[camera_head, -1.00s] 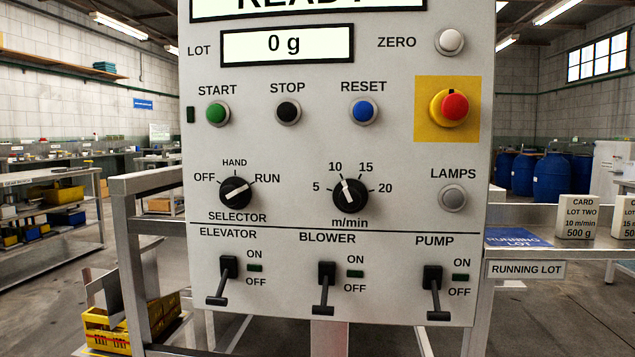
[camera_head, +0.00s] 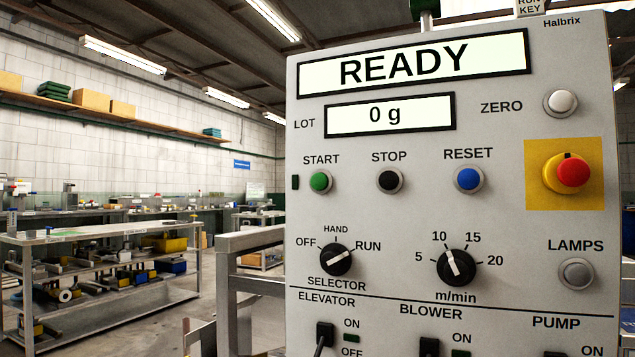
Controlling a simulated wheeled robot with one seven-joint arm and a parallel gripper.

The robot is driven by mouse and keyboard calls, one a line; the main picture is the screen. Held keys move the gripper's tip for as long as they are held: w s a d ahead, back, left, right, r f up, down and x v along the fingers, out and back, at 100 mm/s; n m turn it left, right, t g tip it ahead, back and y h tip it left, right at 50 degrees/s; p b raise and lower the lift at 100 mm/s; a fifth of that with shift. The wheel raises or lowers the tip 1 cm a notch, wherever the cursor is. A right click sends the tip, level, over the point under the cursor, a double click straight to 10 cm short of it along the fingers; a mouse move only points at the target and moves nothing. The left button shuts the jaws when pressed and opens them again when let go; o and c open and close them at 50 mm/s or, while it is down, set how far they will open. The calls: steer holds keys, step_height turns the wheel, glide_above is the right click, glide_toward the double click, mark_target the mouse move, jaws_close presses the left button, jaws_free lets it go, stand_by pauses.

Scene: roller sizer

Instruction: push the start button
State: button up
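The green START button (camera_head: 320,181) is on the left of the grey control panel (camera_head: 395,215), under its label. A small dark green lamp (camera_head: 295,182) sits just left of it. The black STOP button (camera_head: 390,180) and the blue RESET button (camera_head: 468,179) are in the same row to the right. The upper display (camera_head: 415,66) reads READY and the lot display (camera_head: 390,115) reads 0 g. The selector knob (camera_head: 336,260) points toward RUN. The speed knob (camera_head: 455,266) points a little past 10 m/min. My gripper is not in view.
A red emergency stop (camera_head: 570,172) on a yellow plate stands out at the panel's right. The elevator lever (camera_head: 323,337) is at the lower left, cut off by the frame. A metal frame (camera_head: 245,262) stands left of the panel. Benches (camera_head: 95,240) line the left side.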

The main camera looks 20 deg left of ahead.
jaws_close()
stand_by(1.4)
